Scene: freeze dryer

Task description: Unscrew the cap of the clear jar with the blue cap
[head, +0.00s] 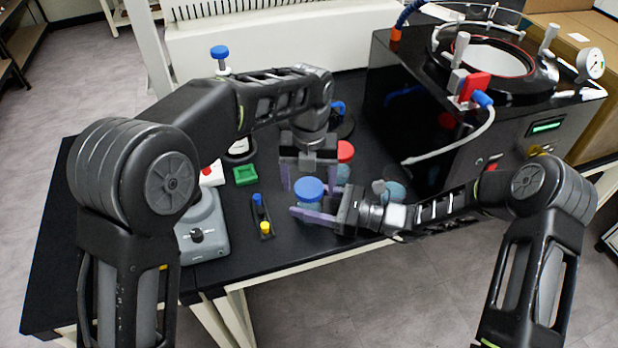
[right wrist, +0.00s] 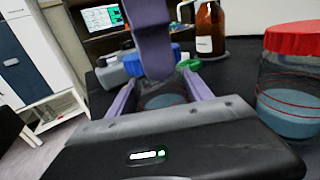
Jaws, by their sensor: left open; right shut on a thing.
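The clear jar (head: 309,202) with its blue cap (head: 311,188) stands on the black table near the middle of the head view. My right gripper (head: 308,208) comes in from the right and is shut on the jar's body below the cap. In the right wrist view the jar (right wrist: 162,101) sits between the purple fingers, and its blue cap (right wrist: 131,66) is partly hidden by a purple finger of my left gripper. My left gripper (head: 304,178) points down, open, its fingers close to the cap; I cannot tell if they touch it.
A red-capped jar (head: 346,151) stands just behind; it is close at the right in the right wrist view (right wrist: 290,95). A green tray (head: 246,175), a small holder with blue and yellow items (head: 262,217) and a grey device (head: 202,232) lie left. The black freeze dryer (head: 400,110) stands right.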

